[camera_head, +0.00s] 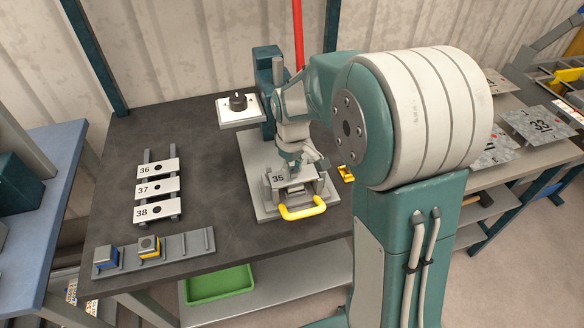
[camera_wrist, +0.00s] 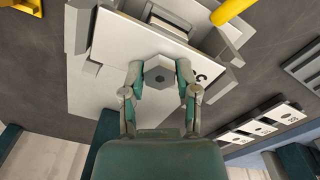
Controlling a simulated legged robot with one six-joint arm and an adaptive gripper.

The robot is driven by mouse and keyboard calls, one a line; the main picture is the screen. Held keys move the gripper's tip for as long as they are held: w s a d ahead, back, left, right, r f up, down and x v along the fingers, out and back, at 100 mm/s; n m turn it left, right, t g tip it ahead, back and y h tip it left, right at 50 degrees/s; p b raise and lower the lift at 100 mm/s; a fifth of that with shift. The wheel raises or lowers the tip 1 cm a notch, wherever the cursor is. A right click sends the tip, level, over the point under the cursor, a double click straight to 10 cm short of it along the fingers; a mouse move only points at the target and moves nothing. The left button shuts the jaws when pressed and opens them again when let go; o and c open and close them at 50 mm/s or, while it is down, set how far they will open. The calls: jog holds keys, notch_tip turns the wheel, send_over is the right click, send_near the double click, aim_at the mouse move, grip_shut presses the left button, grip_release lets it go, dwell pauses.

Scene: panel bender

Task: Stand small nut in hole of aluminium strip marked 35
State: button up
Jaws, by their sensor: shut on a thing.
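The aluminium strip marked 35 (camera_head: 278,178) lies in the bender fixture, behind the yellow handle. In the wrist view the pale strip (camera_wrist: 118,42) is under my fingertips, with part of its number showing at the right. My gripper (camera_head: 292,162) is over the strip. In the wrist view my gripper (camera_wrist: 158,80) is shut on a small grey hexagonal nut (camera_wrist: 159,76), one finger on each side. The strip's hole is not visible; the nut and fingers cover that part. I cannot tell whether the nut touches the strip.
The yellow handle (camera_head: 302,208) curves in front of the fixture. Strips marked 36 (camera_head: 148,169), 37 and 38 lie on a rack at left. Yellow and blue blocks stand on a grey rail (camera_head: 175,248). Bare dark bench lies between.

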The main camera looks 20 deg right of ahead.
aim_at(292, 170)
jog(key=shift+f, duration=0.1)
jog(key=o, duration=1)
notch_tip(292, 170, up, 12)
jog(key=shift+a+f, duration=0.1)
jog(key=s+r+m+t, duration=0.1)
jog(key=s+m+t, duration=0.1)
jog(key=s, duration=0.5)
jog(key=s+r+m+t, duration=0.1)
jog(key=s+m, duration=0.1)
jog(key=s, duration=0.5)
jog(key=s+r+m+t, duration=0.1)
jog(key=s+m+t, duration=0.1)
jog(key=s, duration=0.5)
jog(key=shift+r+t, duration=0.15)
jog(key=shift+t, duration=0.15)
